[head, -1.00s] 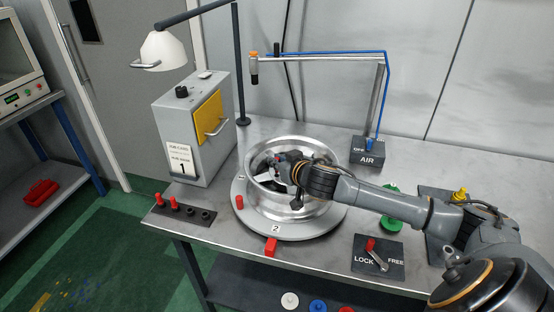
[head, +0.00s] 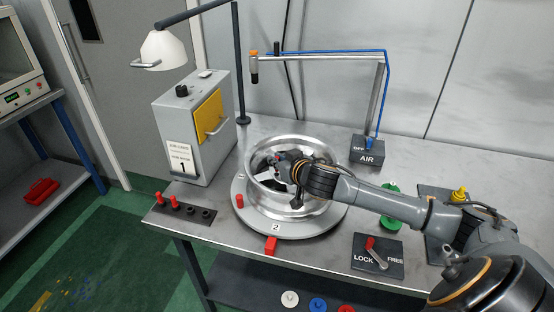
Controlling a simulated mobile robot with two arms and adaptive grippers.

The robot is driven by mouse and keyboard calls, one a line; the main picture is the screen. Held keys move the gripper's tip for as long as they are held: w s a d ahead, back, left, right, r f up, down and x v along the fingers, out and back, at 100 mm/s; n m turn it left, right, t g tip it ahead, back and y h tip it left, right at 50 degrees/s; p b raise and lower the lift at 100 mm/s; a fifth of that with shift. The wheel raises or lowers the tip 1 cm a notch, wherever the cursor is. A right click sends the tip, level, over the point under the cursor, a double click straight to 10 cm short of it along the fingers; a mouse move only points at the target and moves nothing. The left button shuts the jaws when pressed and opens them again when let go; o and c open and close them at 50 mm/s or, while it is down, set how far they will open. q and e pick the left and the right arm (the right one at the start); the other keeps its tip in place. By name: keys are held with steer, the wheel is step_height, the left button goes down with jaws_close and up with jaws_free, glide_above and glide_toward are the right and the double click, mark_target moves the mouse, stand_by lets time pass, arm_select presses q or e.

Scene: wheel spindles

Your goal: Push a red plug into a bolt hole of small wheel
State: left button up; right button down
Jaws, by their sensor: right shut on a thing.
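The small wheel (head: 262,198) is a silver rim lying flat on a round grey turntable (head: 250,222) on the metal bench. My right gripper (head: 284,168) reaches in from the right over the wheel's middle. It is shut on a small red plug (head: 278,157), of which only a bit shows. The wheel's bolt holes are mostly hidden behind the gripper, and I cannot tell whether the plug touches one. Two red plugs (head: 174,202) stand in a dark rack (head: 182,209) at the bench's left front, beside empty holes. My left gripper is not in view.
A red peg (head: 239,201) stands on the turntable's left. A grey box with a yellow door (head: 208,114) stands behind left. A LOCK/FREE lever plate (head: 378,258) is at front right. The AIR stand (head: 368,150) is behind. A green part (head: 391,219) lies under my arm.

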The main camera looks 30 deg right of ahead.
steer(key=shift+p, duration=0.4)
stand_by(0.7)
steer(key=shift+f+b, duration=0.95)
steer(key=shift+f, duration=0.35)
steer(key=c, duration=1.3)
jaws_free()
steer(key=v, duration=1.2)
